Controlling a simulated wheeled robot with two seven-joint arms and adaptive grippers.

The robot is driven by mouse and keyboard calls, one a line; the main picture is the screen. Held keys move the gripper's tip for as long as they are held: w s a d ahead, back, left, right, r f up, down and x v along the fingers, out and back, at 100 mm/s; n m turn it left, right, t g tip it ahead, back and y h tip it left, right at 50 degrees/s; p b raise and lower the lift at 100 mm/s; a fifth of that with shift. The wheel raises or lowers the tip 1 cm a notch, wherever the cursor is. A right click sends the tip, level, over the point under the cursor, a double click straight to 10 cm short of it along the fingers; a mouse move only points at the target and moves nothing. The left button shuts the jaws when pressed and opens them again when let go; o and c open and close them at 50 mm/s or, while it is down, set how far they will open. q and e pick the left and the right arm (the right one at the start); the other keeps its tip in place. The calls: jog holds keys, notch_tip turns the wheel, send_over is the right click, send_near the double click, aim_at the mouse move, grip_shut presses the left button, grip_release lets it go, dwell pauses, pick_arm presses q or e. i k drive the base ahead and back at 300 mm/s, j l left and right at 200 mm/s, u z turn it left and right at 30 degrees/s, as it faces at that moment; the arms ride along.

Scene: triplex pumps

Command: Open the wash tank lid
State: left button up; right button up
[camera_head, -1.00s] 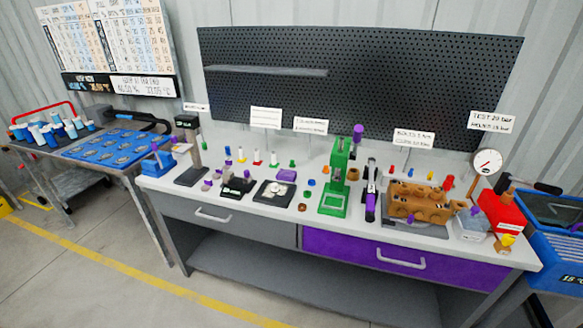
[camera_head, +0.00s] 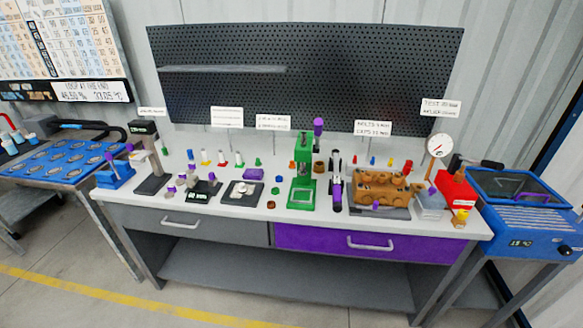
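The wash tank appears to be the blue box (camera_head: 520,238) at the right, on its own stand beside the workbench. Its lid (camera_head: 522,187) is a dark panel in a blue frame on top, and it looks closed. A small display is on the tank's front. The tank's right end is cut off by the picture edge. Neither of my grippers shows in the head view.
A workbench (camera_head: 240,227) with a grey and a purple drawer stands in front. It carries a green press (camera_head: 302,175), a brown pump block (camera_head: 383,188), a red box (camera_head: 457,192) and a gauge (camera_head: 439,147). A blue tray table (camera_head: 62,160) stands left. The floor in front is clear.

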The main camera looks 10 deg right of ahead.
aim_at(564, 204)
jog(key=z, duration=1.85)
jog(key=i+l, duration=0.45)
jog(key=i+l+u, duration=0.15)
jog(key=i+l, duration=0.3)
jog(key=l, duration=0.2)
